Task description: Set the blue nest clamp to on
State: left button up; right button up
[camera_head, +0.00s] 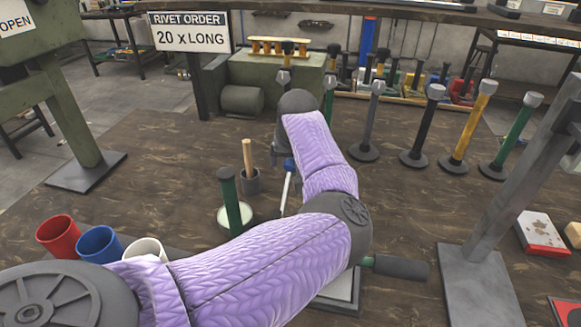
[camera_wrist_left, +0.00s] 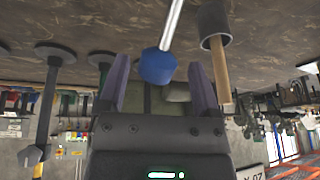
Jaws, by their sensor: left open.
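The blue nest clamp shows as a blue knob (camera_head: 289,164) on a thin pale metal rod, standing in mid-table just below my left wrist. The knob also shows large in the left wrist view (camera_wrist_left: 158,66), with its rod running up to the top edge. My left gripper (camera_wrist_left: 159,62) is open, its two purple-grey fingers on either side of the knob in that view. I cannot tell whether a finger touches it. In the head view my sleeved left arm hides most of the gripper (camera_head: 284,154) and the rod's surroundings. My right gripper is not in view.
A wooden handle in a dark cup (camera_head: 249,180) and a green post (camera_head: 232,203) stand close left. Red (camera_head: 59,236), blue (camera_head: 99,244) and white (camera_head: 146,249) cups stand front left. Several round-based posts (camera_head: 415,130) stand back right. A grey press frame (camera_head: 490,235) stands at right.

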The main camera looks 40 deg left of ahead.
pick_arm(q)
jog(key=shift+f, duration=0.3)
